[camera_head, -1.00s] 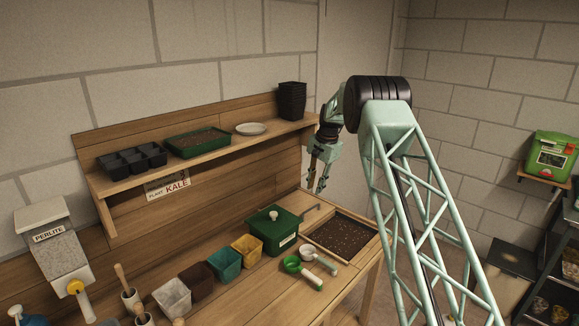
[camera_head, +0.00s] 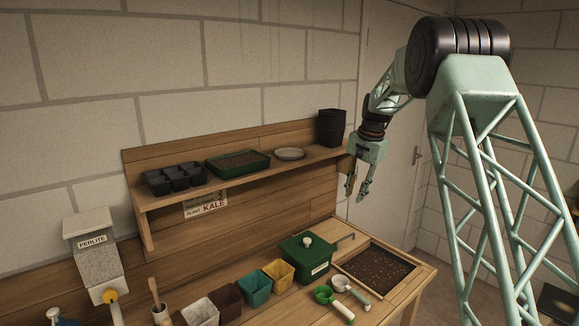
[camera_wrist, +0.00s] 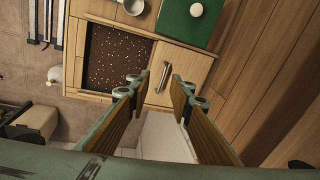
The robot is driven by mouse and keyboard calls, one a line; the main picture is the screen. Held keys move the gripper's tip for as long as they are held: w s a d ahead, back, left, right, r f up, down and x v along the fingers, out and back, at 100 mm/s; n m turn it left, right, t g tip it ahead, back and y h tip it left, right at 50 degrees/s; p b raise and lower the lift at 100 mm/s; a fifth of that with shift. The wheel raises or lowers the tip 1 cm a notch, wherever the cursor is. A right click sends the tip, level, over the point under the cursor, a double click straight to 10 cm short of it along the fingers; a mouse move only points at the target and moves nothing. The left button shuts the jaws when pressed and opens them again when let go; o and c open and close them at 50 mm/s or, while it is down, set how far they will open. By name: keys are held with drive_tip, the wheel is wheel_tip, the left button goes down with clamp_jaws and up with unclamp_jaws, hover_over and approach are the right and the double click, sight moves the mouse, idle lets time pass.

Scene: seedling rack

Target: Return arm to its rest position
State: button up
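My gripper (camera_head: 356,190) hangs fingers down at the right end of the wooden shelf, above the bench's right end. My mint-green arm is raised on the right of the head view. In the wrist view my gripper (camera_wrist: 160,95) has its two fingers apart, with nothing between them but the bench's edge and floor far below. It is open and empty, touching nothing that I can see.
Below stand the soil tray (camera_head: 375,266), the green lidded box (camera_head: 308,262), scoops (camera_head: 340,308) and several coloured pots. The shelf (camera_head: 225,183) holds a cell tray (camera_head: 175,181), a green seed tray (camera_head: 238,164), a saucer (camera_head: 289,153) and stacked black pots (camera_head: 331,128).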

drive_tip(key=s+a+r+n+b, duration=0.1)
drive_tip(key=s+r, duration=0.5)
drive_tip(key=s, duration=0.5)
drive_tip(key=s+a+r+n+b, duration=0.15)
drive_tip(key=s+r, duration=0.45)
drive_tip(key=s, duration=0.6)
drive_tip(key=s+a+r+n, duration=0.1)
drive_tip(key=s+r+n, duration=0.1)
drive_tip(key=s+r, duration=0.7)
drive_tip(key=s+f+n+b, duration=0.1)
drive_tip(key=s+f, duration=0.2)
drive_tip(key=s, duration=1)
drive_tip(key=s+f+n+t, duration=0.1)
drive_tip(key=s+f, duration=0.3)
drive_tip(key=s, duration=1)
drive_tip(key=s+f+n+h+b, duration=0.1)
drive_tip(key=s+f, duration=0.3)
drive_tip(key=s, duration=1)
drive_tip(key=shift+s+a+n+t+b, duration=0.15)
drive_tip(key=shift+s+n+t+b, duration=0.15)
drive_tip(key=shift+n+t, duration=0.15)
